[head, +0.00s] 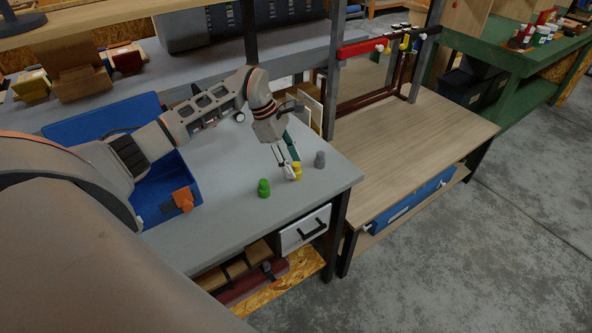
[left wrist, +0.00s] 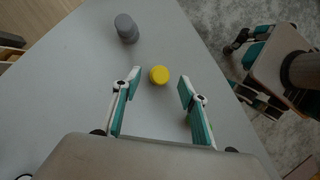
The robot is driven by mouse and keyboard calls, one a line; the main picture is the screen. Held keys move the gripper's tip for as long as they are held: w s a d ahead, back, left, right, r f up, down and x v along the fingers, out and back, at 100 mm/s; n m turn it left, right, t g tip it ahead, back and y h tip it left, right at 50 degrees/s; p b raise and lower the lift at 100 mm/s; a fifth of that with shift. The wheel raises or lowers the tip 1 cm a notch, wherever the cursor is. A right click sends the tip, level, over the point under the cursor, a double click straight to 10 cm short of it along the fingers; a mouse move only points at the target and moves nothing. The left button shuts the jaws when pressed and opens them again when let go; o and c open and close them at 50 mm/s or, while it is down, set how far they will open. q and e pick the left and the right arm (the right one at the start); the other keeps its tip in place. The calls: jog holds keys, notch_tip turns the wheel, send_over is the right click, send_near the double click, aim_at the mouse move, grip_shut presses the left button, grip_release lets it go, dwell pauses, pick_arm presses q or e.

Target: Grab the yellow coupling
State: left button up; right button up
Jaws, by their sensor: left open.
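The yellow coupling (head: 297,171) stands upright on the grey bench top near its front right corner. In the left wrist view the yellow coupling (left wrist: 159,75) shows from above, centred just beyond and between the fingertips. My left gripper (head: 287,168) is open and empty, pointing down right at the coupling. Its two teal-padded fingers (left wrist: 157,82) stand either side of the coupling's line, apart from it. My right gripper is not in view.
A green coupling (head: 263,188) stands left of the yellow one, and a grey coupling (head: 319,159) stands to its right; the grey one (left wrist: 126,28) also shows in the wrist view.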

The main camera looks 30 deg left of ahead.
pick_arm(q)
jog(key=shift+x, duration=1.05)
jog(key=c, duration=1)
